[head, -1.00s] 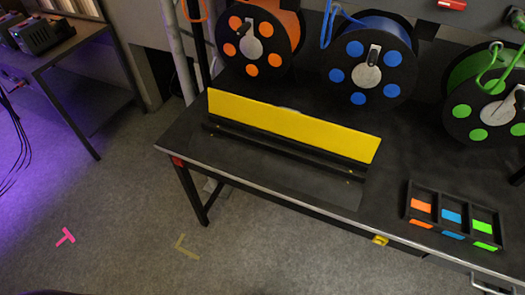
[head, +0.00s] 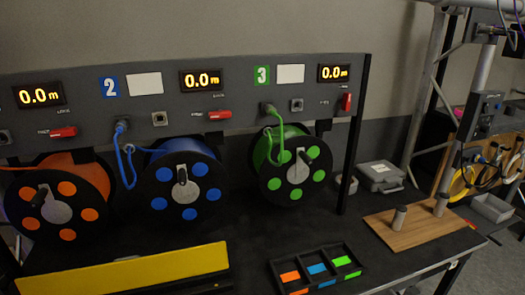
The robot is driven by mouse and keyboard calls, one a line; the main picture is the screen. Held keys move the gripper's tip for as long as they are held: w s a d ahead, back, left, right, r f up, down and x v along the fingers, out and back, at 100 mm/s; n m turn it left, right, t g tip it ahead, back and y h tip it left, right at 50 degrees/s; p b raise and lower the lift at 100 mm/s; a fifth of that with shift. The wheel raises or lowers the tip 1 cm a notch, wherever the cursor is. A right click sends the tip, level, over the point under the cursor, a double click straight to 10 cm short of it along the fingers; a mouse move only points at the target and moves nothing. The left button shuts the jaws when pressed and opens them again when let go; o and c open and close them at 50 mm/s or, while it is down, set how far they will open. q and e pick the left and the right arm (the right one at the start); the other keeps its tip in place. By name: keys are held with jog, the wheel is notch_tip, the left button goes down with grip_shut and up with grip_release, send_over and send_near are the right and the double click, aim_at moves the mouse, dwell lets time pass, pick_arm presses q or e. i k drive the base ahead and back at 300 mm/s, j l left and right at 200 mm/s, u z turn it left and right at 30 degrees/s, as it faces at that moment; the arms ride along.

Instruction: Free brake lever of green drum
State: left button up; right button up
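The green drum (head: 298,172) hangs under the grey panel at unit 3, with a green cable (head: 270,125) running up from it to the panel. The red brake lever (head: 347,102) of unit 3 is at the panel's right end, below the 0.0 m display (head: 333,73), and stands upright. The red levers of the orange drum (head: 63,132) and the blue drum (head: 219,115) lie roughly level. The small labels beside the levers are too small to read surely. Neither of my grippers is in view.
The orange drum (head: 58,205) and blue drum (head: 180,188) hang to the left. A yellow bar (head: 125,272) and a black tray (head: 275,268) with coloured labels lie at the front of the table. A wooden board (head: 415,232) with two pegs is at right. A black post (head: 354,150) stands right of the green drum.

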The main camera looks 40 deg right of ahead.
aim_at(346, 101)
jog(key=z, duration=0.4)
jog(key=k+z, duration=0.1)
jog(key=z, duration=0.75)
jog(key=k+z, duration=0.1)
jog(key=z, duration=0.35)
